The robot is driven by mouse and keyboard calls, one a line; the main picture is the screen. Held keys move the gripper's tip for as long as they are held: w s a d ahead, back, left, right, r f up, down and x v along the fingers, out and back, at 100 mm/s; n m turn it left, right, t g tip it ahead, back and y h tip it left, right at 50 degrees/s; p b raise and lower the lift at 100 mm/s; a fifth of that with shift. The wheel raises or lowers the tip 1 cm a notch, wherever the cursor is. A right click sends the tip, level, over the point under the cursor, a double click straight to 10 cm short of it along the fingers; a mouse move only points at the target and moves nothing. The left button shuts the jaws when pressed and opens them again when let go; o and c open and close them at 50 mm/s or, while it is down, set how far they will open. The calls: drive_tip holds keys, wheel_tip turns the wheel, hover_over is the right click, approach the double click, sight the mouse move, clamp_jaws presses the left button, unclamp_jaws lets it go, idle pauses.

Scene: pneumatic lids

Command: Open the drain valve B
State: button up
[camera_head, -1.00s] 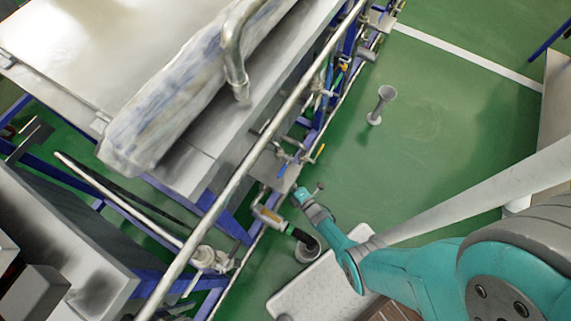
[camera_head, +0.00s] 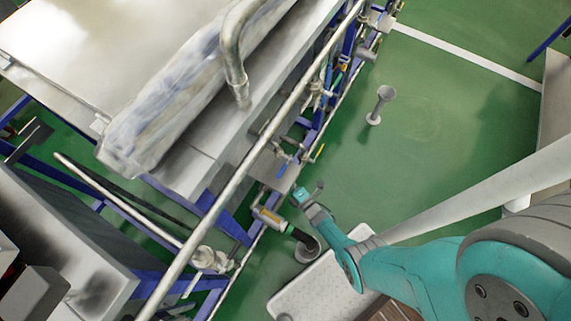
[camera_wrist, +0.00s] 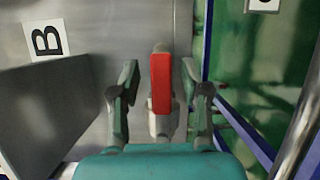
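The valve has a red handle (camera_wrist: 161,84) on a pale metal body (camera_wrist: 161,122), upright in the middle of the wrist view. A white sign with a black B (camera_wrist: 46,40) is to its left, on the grey metal. My gripper (camera_wrist: 159,80) is open, with one finger on each side of the red handle. A gap shows between the handle and each finger, so neither seems to touch it. In the head view my gripper (camera_head: 301,196) is beside the pipework at the frame's lower edge. The red handle cannot be made out there.
A long steel pipe (camera_head: 258,148) runs along the blue frame, left of my gripper. A black hose (camera_head: 303,238) enters a round floor drain (camera_head: 307,252) below my gripper. A grey stand (camera_head: 381,105) is on the green floor, which is otherwise open to the right.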

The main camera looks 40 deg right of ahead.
drive_tip(key=shift+s, duration=0.15)
drive_tip(key=s, duration=1.1)
drive_tip(key=shift+s, duration=0.3)
idle(0.4)
